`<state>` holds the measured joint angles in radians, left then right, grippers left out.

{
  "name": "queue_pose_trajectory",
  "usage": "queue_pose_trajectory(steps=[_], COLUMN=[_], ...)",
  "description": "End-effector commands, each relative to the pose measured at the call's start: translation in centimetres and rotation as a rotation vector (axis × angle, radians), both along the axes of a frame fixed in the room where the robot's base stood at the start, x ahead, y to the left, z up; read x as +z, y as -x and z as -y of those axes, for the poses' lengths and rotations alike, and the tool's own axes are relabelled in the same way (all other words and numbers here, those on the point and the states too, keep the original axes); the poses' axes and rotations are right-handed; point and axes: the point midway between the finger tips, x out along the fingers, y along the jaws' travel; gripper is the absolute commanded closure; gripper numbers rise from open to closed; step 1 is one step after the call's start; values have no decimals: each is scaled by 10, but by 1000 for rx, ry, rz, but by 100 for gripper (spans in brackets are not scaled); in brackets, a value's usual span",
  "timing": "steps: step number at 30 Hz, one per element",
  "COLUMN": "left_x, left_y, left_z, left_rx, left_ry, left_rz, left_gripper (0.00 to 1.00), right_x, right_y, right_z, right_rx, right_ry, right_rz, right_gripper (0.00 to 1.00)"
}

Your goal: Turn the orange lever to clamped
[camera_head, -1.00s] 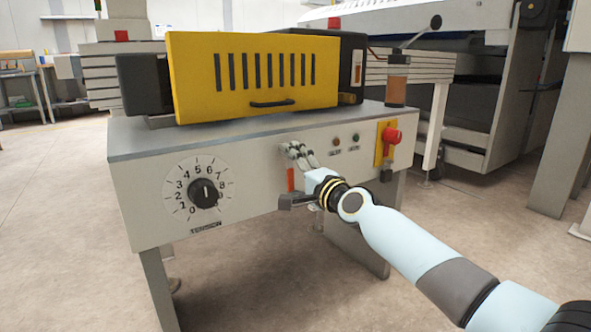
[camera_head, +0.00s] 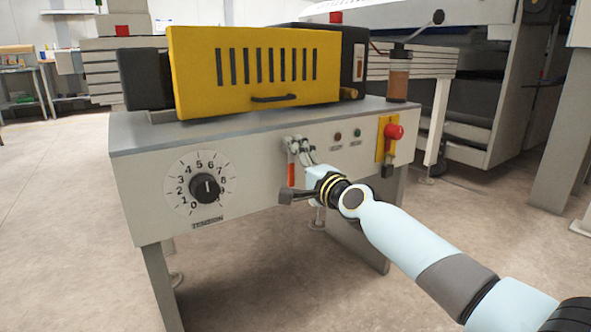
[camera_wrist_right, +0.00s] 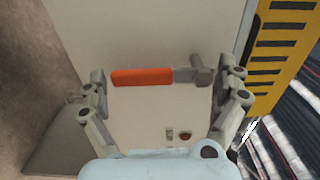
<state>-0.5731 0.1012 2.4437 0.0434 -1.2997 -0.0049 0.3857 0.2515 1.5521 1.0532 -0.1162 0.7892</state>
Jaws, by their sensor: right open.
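The orange lever (camera_head: 291,175) is on the front panel of the machine. In the head view it hangs straight down, partly hidden by my right gripper (camera_head: 298,150). In the right wrist view the orange lever (camera_wrist_right: 142,77) lies across the picture, its grey arm running to a round pivot at right. My right gripper (camera_wrist_right: 165,105) is open, with its two fingers to either side of the lever and pivot, not seen touching them. Labels for the lever's positions cannot be read. My left gripper is not in view.
A tension dial (camera_head: 204,189) is at left on the panel. A red knob (camera_head: 393,132) on a yellow plate and two small lamps are to the right. The yellow guard (camera_head: 255,75) sits above on the table top. The floor in front is free.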

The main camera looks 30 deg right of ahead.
Motion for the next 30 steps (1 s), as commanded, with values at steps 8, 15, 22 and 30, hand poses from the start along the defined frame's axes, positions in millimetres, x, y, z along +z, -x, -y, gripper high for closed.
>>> queue_pose_trajectory(steps=[8,15,22,30], left_x=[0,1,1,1], left_y=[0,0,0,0], left_z=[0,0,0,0], left_rx=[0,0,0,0], left_ry=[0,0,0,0], left_rz=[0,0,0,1], left_gripper=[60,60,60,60], right_x=[-2,-1,-1,-1], right_y=[33,63,74,75], right_z=[3,5,6,6], right_rx=[1,0,1,1], right_ry=[5,5,0,-1], right_rz=[-4,-3,-1,-1], right_gripper=[0,0,0,0])
